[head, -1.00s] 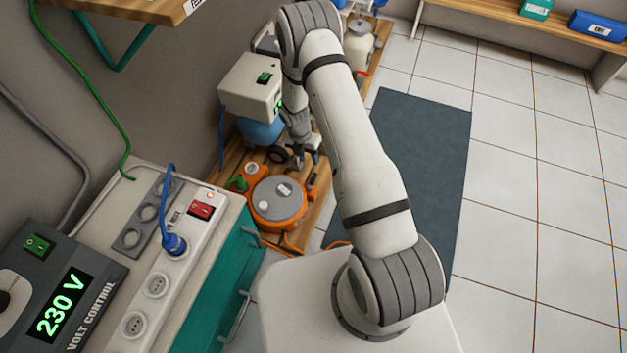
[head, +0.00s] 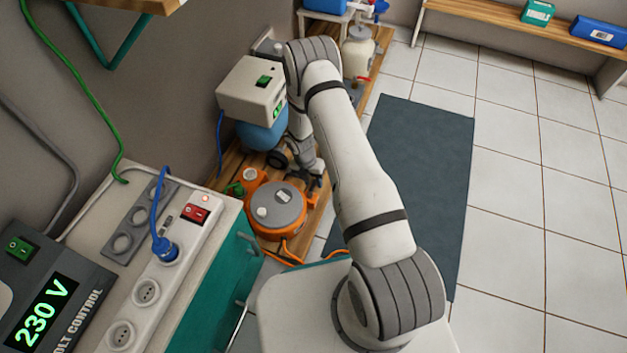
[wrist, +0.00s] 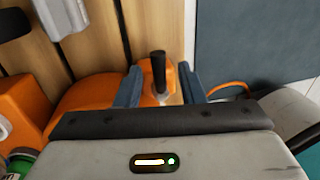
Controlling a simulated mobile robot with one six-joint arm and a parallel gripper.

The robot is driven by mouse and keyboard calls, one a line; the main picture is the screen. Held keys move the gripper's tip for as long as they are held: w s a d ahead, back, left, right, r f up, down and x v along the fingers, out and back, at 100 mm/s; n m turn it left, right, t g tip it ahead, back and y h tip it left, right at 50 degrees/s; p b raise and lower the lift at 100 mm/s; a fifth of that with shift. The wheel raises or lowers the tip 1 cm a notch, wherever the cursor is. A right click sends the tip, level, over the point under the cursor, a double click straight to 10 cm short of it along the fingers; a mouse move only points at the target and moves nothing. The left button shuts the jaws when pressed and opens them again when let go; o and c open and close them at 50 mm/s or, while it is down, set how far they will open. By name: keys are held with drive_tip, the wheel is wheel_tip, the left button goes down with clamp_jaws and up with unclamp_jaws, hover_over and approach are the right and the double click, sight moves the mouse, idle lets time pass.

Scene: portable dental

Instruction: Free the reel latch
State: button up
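The orange cable reel (head: 277,207) with a grey top lies on the low wooden board, left of my arm. In the wrist view its orange housing (wrist: 92,97) fills the left middle. A black post-like lever (wrist: 158,74), which looks like the reel latch, stands up from the orange part. My gripper (wrist: 160,82) is open, with one blue-grey finger on each side of the lever. Gaps show on both sides. In the head view my gripper (head: 306,182) is at the reel's far right edge, and the latch is hidden there.
A compressor with a beige box (head: 251,91) and blue tank stands behind the reel. A green cap (wrist: 20,165) is at the wrist view's lower left. An orange cable (head: 290,250) runs from the reel. A dark mat (head: 415,170) lies on the open floor to the right.

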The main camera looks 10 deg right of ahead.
clamp_jaws()
drive_tip(key=shift+d, duration=0.25)
drive_tip(key=shift+a, duration=0.15)
drive_tip(key=shift+s+m, duration=0.1)
drive_tip(key=shift+m, duration=0.2)
drive_tip(key=shift+s+d+m+g+y+p, duration=0.15)
drive_tip(key=shift+s+d+m+y+p, duration=0.55)
drive_tip(key=shift+m, duration=2.2)
drive_tip(key=shift+s+a+m+g+y+b, duration=0.25)
drive_tip(key=shift+s+m, duration=0.9)
drive_tip(key=shift+m, duration=1.75)
drive_tip(key=shift+s+d+m+y+p, duration=0.5)
drive_tip(key=shift+s+m, duration=0.4)
drive_tip(key=shift+m, duration=2)
drive_tip(key=shift+a, duration=0.15)
